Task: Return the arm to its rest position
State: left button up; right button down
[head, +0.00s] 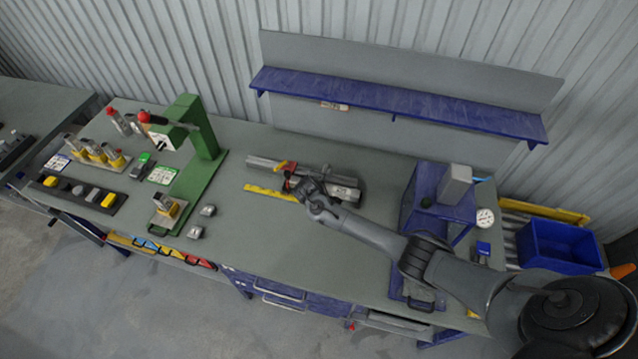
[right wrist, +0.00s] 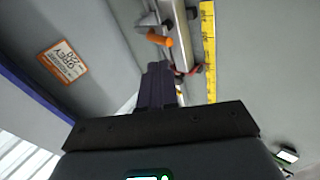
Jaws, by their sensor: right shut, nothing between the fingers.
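My right arm reaches in from the right of the head view, over the middle of the table (head: 250,225). Its gripper (head: 294,182) is above or beside a long metal fixture (head: 342,190) with a red and yellow part; I cannot tell if they touch. In the right wrist view the dark fingers (right wrist: 158,88) are together with nothing between them. The fixture (right wrist: 185,40) with an orange lever (right wrist: 160,39) lies just beyond the fingertips. My left gripper is in neither view.
A yellow ruler (head: 268,193) lies beside the fixture. A green press (head: 203,150) and small blocks are at left. A blue stand (head: 408,205) is close to my right arm. A blue shelf (head: 400,107) runs along the back. The front middle of the table is clear.

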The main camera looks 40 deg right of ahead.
dwell(0.4)
jog(key=s+a+f+g, duration=0.2)
jog(key=s+f, duration=0.9)
jog(key=s+a+f+y, duration=0.1)
jog(key=s+a, duration=0.2)
jog(key=s, duration=0.1)
jog(key=s+a+f+y, duration=0.1)
jog(key=s+a, duration=0.3)
jog(key=s, duration=0.1)
jog(key=s+a+f+y, duration=0.1)
jog(key=s+a, duration=0.3)
jog(key=shift+s+f+n+g, duration=0.3)
jog(key=shift+s+f+n, duration=0.05)
jog(key=shift+n, duration=0.05)
jog(key=s+a+r+m+y, duration=0.1)
jog(key=s+a+r+y, duration=0.2)
jog(key=s+a+r, duration=0.45)
notch_tip(320, 180, up, 19)
jog(key=s+a+m+t, duration=0.1)
jog(key=m, duration=0.1)
jog(key=shift+a+t+y, duration=0.3)
jog(key=shift+y, duration=0.1)
jog(key=shift+r, duration=0.1)
